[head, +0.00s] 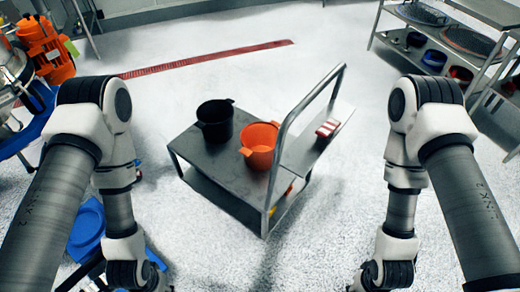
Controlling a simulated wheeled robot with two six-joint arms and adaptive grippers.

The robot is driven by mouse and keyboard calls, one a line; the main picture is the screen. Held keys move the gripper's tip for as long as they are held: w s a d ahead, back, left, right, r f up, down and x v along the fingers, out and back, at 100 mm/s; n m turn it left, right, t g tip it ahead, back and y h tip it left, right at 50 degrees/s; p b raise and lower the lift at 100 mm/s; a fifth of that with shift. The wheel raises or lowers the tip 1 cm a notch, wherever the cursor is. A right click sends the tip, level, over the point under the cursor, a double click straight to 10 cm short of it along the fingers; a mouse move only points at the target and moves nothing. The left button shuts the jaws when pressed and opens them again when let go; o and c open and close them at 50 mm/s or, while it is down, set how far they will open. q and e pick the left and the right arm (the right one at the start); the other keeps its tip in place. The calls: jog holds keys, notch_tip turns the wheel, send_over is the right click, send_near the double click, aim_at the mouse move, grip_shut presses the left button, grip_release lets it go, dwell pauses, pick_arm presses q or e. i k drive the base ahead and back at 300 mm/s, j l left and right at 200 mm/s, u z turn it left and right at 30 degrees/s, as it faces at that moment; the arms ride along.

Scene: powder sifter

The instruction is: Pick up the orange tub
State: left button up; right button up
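The orange tub (260,146) stands upright on the top shelf of a metal cart (204,158), near the cart's handle. It has small side handles and its open mouth faces up. My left arm comes down along the left side and my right arm along the right side, both apart from the cart. Both grippers are below the bottom edge of the picture, so I cannot see their fingers. Nothing touches the tub except the cart top under it.
A black tub (215,120) stands left of the orange one. The cart's bent handle (304,110) rises on the right, with a red-and-white item (327,129) beside it. Shelving (440,50) stands back right, orange machinery (45,48) back left, a blue stool (87,228) lower left. Floor around the cart is mostly clear.

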aim_at(258, 140)
jog(key=i+l+u, duration=0.3)
jog(key=i+l, duration=0.9)
jog(key=l, duration=0.15)
